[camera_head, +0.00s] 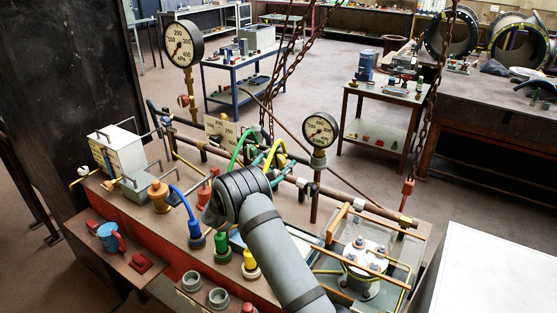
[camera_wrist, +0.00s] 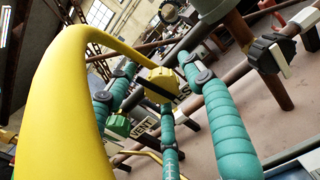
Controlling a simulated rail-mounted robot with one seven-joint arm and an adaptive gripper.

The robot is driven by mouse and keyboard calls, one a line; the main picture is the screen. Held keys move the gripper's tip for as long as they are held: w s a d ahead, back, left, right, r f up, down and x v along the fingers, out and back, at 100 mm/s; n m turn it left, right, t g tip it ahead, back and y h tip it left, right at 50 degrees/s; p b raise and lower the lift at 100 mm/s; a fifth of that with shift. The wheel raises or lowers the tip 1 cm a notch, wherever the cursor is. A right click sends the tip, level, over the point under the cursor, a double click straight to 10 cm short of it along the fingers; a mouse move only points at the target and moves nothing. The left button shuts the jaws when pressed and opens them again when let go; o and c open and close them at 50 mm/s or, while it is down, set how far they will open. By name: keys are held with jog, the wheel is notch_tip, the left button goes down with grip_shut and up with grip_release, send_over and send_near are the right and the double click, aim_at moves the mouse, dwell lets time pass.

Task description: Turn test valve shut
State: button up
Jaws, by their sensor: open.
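My gripper (camera_wrist: 160,82) has three teal jointed fingers, spread open. In the wrist view a yellow faceted valve body (camera_wrist: 162,80) with a dark bar handle lies between the fingers, apart from them as far as I can see. Partly hidden lettering beside it shows "ES", so it seems to be the test valve. A black valve (camera_wrist: 268,52) with a white handle is at upper right. In the head view my gripper (camera_head: 264,158) is over the pipe rig, and my forearm hides much of the valve area.
A thick yellow hose (camera_wrist: 65,90) arches close along the left of the wrist view. Two dial gauges (camera_head: 183,43) (camera_head: 320,130) stand up from the rig. Chains (camera_head: 285,60) hang behind the gripper. Green and blue hoses (camera_head: 182,198) stand near my arm.

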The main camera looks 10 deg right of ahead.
jog(key=shift+c, duration=0.3)
jog(key=c, duration=1.1)
jog(key=m+b, duration=0.1)
jog(key=b, duration=0.2)
jog(key=shift+w+f, duration=0.1)
jog(key=shift+f, duration=0.2)
jog(key=shift+r+m+b, duration=0.15)
jog(key=shift+m+b, duration=0.25)
jog(key=shift+b, duration=0.65)
jog(key=shift+r, duration=0.2)
jog(key=o, duration=1.2)
jog(key=shift+c, duration=0.2)
